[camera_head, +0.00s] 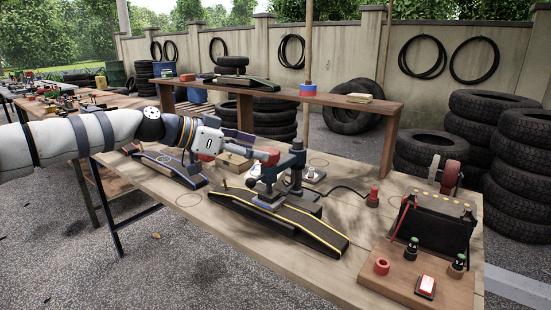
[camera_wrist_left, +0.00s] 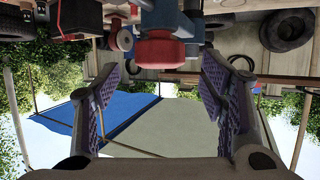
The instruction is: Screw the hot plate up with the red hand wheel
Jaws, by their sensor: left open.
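The red hand wheel (camera_head: 268,157) is on the blue-grey clamp press (camera_head: 292,165) on the workbench. It also shows in the left wrist view (camera_wrist_left: 160,52), near the top centre. My left gripper (camera_head: 248,150) is just left of the wheel. In the left wrist view its open fingers (camera_wrist_left: 163,75) stand wide apart, with the wheel ahead between their tips; I see no contact. The hot plate (camera_head: 268,202) appears to be the pad low on the press, over the black tread strip (camera_head: 310,225); its exact gap is unclear. My right gripper is not in view.
A cable runs to a red plug (camera_head: 373,197). A raised shelf (camera_head: 350,103) crosses behind.

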